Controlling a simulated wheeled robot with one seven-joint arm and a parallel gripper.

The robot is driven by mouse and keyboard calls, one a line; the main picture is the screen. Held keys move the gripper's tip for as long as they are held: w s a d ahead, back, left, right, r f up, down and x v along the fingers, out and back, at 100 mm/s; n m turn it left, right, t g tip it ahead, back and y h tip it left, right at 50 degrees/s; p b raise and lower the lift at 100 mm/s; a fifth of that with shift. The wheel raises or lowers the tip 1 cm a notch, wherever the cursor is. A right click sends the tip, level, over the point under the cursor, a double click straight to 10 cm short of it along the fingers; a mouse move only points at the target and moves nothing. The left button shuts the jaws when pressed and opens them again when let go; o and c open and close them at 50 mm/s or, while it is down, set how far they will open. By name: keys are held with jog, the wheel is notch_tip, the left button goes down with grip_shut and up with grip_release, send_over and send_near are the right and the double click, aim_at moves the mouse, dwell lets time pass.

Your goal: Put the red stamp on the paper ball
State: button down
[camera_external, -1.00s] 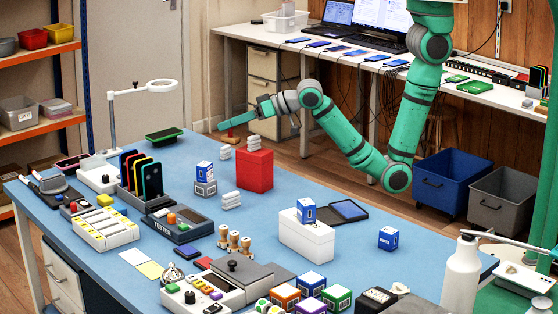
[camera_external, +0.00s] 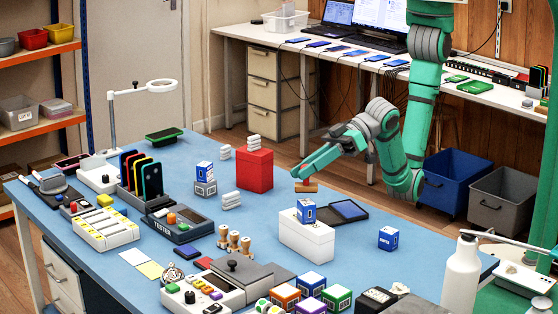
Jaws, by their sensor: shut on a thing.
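My gripper (camera_external: 303,177) is shut on a small brown-and-red stamp (camera_external: 306,187), which I take to be the red stamp. It holds the stamp in the air, near the far edge of the blue table, right of the red block. The stamp is small here, and its face cannot be made out. A small crumpled, pale round thing (camera_external: 172,272), probably the paper ball, lies near the table's front left.
The red block (camera_external: 255,172) carries a white stack. A white box (camera_external: 306,240) bears a blue box (camera_external: 306,211), with a dark tray (camera_external: 349,210) behind. Several wooden-handled stamps (camera_external: 233,241) stand mid-table. A magnifier lamp (camera_external: 112,125) rises at left.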

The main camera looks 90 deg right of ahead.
jog(key=s+a+r+n+g+y, duration=0.15)
jog(key=s+a, duration=0.45)
jog(key=s, duration=0.7)
jog(key=s+a+n+g+y, duration=0.25)
jog(key=s+a, duration=0.25)
jog(key=s, duration=0.7)
send_over(399, 283)
jog(key=shift+h, duration=0.3)
notch_tip(399, 283, down, 9)
jog(key=shift+f, duration=0.2)
jog(key=shift+a+f, duration=0.1)
jog(key=shift+f, duration=1.5)
jog(key=c, duration=1.5)
grip_release()
jog(key=shift+f, duration=0.1)
jog(key=shift+c, duration=0.2)
